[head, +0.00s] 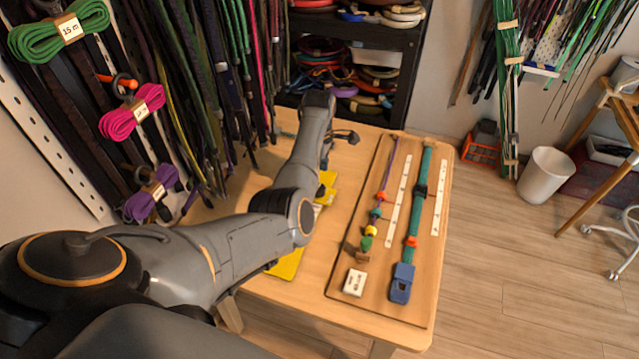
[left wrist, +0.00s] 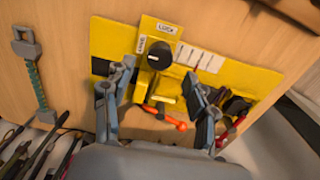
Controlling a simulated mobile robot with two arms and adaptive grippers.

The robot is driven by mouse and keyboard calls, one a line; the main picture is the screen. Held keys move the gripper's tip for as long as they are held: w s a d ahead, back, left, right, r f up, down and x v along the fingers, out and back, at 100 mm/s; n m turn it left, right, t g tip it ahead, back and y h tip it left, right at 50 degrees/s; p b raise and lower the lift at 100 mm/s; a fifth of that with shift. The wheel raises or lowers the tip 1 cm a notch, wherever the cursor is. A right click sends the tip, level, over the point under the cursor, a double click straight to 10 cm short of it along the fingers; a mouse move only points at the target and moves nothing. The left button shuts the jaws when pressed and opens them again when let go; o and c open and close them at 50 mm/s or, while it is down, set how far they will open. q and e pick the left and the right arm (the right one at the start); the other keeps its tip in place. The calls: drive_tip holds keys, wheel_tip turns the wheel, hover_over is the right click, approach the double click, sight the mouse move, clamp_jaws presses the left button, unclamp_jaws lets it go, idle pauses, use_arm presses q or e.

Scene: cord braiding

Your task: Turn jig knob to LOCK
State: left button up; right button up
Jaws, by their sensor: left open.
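The yellow jig (left wrist: 110,38) lies on the wooden table, with a round black knob (left wrist: 159,56) near its middle. A LOCK label (left wrist: 167,29) sits just above the knob, and a second small label (left wrist: 141,44) is to its left. I cannot tell for certain which label the knob points at. My left gripper (left wrist: 158,88) is open, its fingers apart on either side below the knob, not closed on it. In the head view my left arm hides most of the jig; yellow parts (head: 287,265) show beside it. My right gripper is not in view.
An orange-handled tool (left wrist: 165,118) and a red-handled tool (left wrist: 232,130) lie near the fingers. A board (head: 340,280) with cords and a green strap (head: 421,205) lies to the right on the table. Hanging cords (head: 215,80) crowd the left wall.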

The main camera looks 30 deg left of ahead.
use_arm(q)
wheel_tip(320, 180, down, 4)
drive_tip(key=shift+f, duration=0.7)
drive_tip(key=shift+c, duration=1.1)
drive_tip(key=c, duration=0.7)
drive_tip(key=shift+c, duration=1.2)
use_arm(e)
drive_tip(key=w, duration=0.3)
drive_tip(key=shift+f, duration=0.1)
